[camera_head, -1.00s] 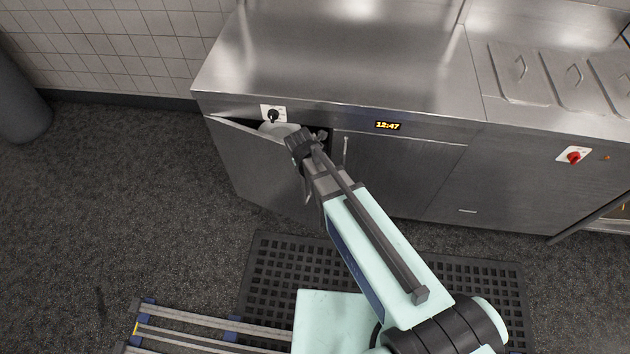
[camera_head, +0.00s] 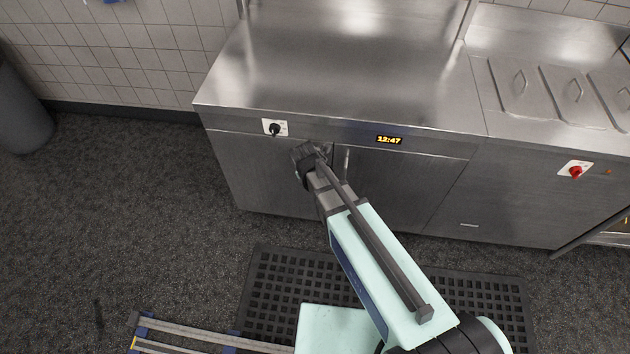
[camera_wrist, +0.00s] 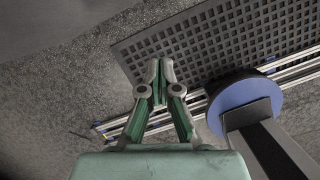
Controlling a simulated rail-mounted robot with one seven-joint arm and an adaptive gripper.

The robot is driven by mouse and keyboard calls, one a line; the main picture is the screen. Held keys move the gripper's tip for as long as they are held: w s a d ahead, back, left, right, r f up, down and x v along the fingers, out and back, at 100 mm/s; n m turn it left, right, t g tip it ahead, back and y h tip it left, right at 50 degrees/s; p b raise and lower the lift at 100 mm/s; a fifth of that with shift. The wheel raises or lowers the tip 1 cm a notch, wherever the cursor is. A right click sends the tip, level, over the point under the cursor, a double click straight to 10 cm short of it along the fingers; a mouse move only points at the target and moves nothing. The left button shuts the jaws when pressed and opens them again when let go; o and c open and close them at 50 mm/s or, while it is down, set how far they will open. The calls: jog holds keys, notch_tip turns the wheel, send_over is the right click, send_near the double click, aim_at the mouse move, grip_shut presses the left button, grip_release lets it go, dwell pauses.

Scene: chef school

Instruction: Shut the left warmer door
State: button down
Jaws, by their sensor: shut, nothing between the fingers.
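The left warmer door (camera_head: 255,172) is a flat steel panel at the left of the cabinet front. In the head view it lies flush with the front, with no gap visible along its top edge. My gripper (camera_head: 313,150) is at the door's upper right part, close to or touching it; the arm hides the contact and the door's handle. In the wrist view my gripper (camera_wrist: 160,64) is shut and empty, its fingertips together. The wrist view shows the floor side, not the door.
The right warmer door (camera_head: 395,180) is closed beside it, with a vertical handle (camera_head: 346,161). A black knob (camera_head: 275,129) and a clock display (camera_head: 389,140) sit above. A perforated floor mat (camera_head: 275,290) lies in front. The steel counter top (camera_head: 330,70) is clear.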

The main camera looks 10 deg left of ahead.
jog(key=s+d+b+v, duration=0.1)
jog(key=s+b+v, duration=0.1)
jog(key=v, duration=0.8)
jog(key=s+d+f+m+g, duration=0.2)
jog(key=s+d+f+m, duration=0.5)
jog(key=m, duration=0.5)
jog(key=s+d+f+m+g, duration=0.2)
jog(key=s+d+f+m, duration=0.25)
jog(key=f+m, duration=0.6)
jog(key=s+d+f+m+g, duration=0.1)
jog(key=s+d+f+m, duration=0.2)
jog(key=s, duration=0.3)
jog(key=s+d+f+m+g, duration=0.2)
jog(key=s+d+f, duration=0.2)
jog(key=s, duration=0.3)
jog(key=s+d+f+m+g+y, duration=0.1)
jog(key=s+d+f+m+g, duration=0.1)
jog(key=s+d, duration=0.4)
notch_tip(320, 180, down, 2)
jog(key=shift+s+f+m, duration=0.15)
jog(key=shift+s+m, duration=0.55)
jog(key=shift+m, duration=0.15)
jog(key=shift+a, duration=0.1)
